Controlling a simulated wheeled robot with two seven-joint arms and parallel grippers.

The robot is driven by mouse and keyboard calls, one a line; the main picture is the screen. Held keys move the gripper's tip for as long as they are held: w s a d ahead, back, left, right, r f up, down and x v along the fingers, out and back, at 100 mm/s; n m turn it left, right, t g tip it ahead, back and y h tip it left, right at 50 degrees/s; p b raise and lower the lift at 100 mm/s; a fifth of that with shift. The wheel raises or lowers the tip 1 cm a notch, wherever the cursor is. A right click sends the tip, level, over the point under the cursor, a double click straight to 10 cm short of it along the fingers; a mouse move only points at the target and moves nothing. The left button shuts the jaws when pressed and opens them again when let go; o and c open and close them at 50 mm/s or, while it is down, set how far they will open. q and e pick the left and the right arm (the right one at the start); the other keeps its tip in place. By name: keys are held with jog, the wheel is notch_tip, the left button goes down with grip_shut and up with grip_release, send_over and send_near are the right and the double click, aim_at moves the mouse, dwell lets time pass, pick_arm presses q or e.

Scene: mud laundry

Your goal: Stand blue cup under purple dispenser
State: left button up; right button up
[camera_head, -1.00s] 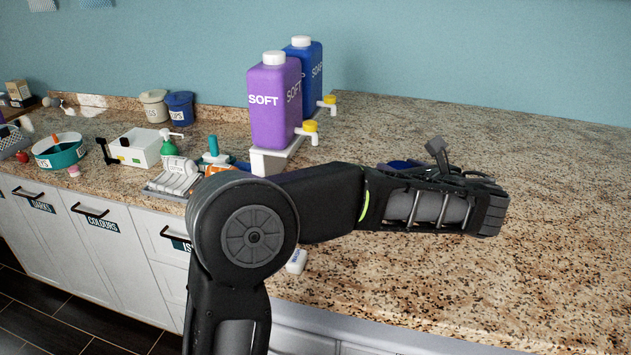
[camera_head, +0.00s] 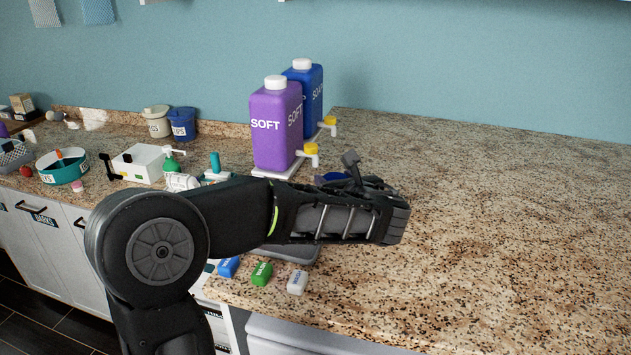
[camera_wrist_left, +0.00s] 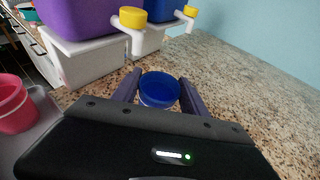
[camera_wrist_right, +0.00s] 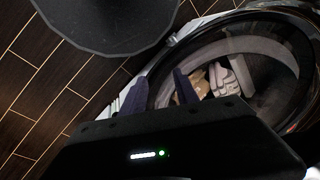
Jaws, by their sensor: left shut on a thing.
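The purple dispenser (camera_head: 275,128), marked SOFT, stands on a white stand and has a white spout with a yellow tap (camera_head: 311,149). The tap also shows in the left wrist view (camera_wrist_left: 132,18). My left gripper (camera_wrist_left: 160,88) is shut on the blue cup (camera_wrist_left: 159,90), which is upright between its fingers, in front of the spout and nearer the wrist camera. In the head view my left arm hides most of the cup; a little blue (camera_head: 333,177) shows behind the wrist. My right gripper (camera_wrist_right: 160,92) shows only in its wrist view, in front of a round washer door, apparently empty.
A blue dispenser (camera_head: 305,90) stands behind the purple one. A pink cup (camera_wrist_left: 14,103) stands on a grey tray at the left in the left wrist view. Small blocks (camera_head: 261,274) lie near the counter's front edge. The counter at right (camera_head: 500,220) is clear.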

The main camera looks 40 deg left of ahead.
pick_arm(q)
jog(key=a, duration=0.1)
jog(key=s+a+p, duration=0.1)
jog(key=a, duration=0.2)
jog(key=shift+s+a+r, duration=0.1)
jog(key=shift+s+r, duration=0.1)
jog(key=shift+s, duration=0.1)
jog(key=shift+f+p, duration=0.35)
jog(key=shift+f, duration=0.25)
jog(key=shift+w+f, duration=0.1)
jog(key=shift+f, duration=0.25)
jog(key=shift+f, duration=0.1)
jog(key=o, duration=1.4)
jog(key=shift+o, duration=0.2)
